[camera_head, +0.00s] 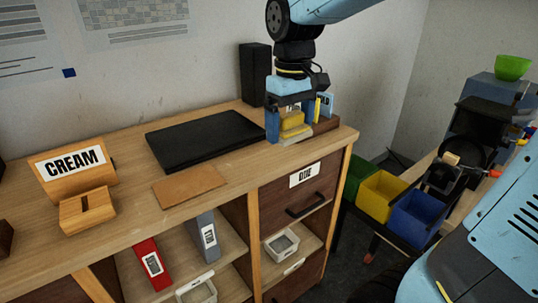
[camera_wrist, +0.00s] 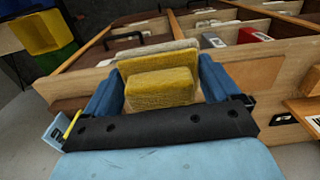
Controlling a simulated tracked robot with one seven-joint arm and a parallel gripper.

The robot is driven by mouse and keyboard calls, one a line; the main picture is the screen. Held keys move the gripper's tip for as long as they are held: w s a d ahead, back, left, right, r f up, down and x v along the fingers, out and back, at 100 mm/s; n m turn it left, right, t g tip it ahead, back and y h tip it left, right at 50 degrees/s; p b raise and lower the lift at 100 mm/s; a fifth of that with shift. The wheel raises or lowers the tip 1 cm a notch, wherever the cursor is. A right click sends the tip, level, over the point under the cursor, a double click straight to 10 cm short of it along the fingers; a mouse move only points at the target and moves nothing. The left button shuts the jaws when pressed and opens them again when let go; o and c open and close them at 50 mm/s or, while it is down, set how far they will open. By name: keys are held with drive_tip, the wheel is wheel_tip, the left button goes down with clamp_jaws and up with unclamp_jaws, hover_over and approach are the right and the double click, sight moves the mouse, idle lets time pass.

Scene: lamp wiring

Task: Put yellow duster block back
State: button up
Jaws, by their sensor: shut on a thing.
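The yellow duster block (camera_head: 292,122) is between the blue fingers of my gripper (camera_head: 289,126), at the right end of the wooden counter (camera_head: 232,162). In the wrist view the block (camera_wrist: 160,88) shows a yellow face with a paler slab behind it. My gripper (camera_wrist: 160,87) is shut on it, a blue finger at each side. I cannot tell whether the block touches the counter top. The fingers hide part of it in the head view.
A brown wooden piece (camera_head: 326,126) is close right of my gripper. A black slab (camera_head: 206,138) and tan mat (camera_head: 190,186) lie to the left. A black upright box (camera_head: 254,74) stands behind.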

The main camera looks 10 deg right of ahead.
drive_tip(key=shift+w+d+f, duration=0.1)
drive_tip(key=shift+w+d, duration=0.05)
drive_tip(key=w+a+f, duration=0.2)
drive_tip(key=w+f, duration=0.2)
drive_tip(key=w, duration=0.5)
hover_over(269, 154)
drive_tip(key=f, duration=0.5)
drive_tip(key=shift+s+f, duration=0.1)
drive_tip(key=shift+s, duration=0.15)
drive_tip(key=shift+w+a+f, duration=0.1)
drive_tip(key=shift+w+f, duration=0.05)
drive_tip(key=shift+f, duration=0.8)
drive_tip(key=shift+w+f, duration=0.1)
drive_tip(key=shift+f, duration=0.8)
drive_tip(key=o, duration=0.8)
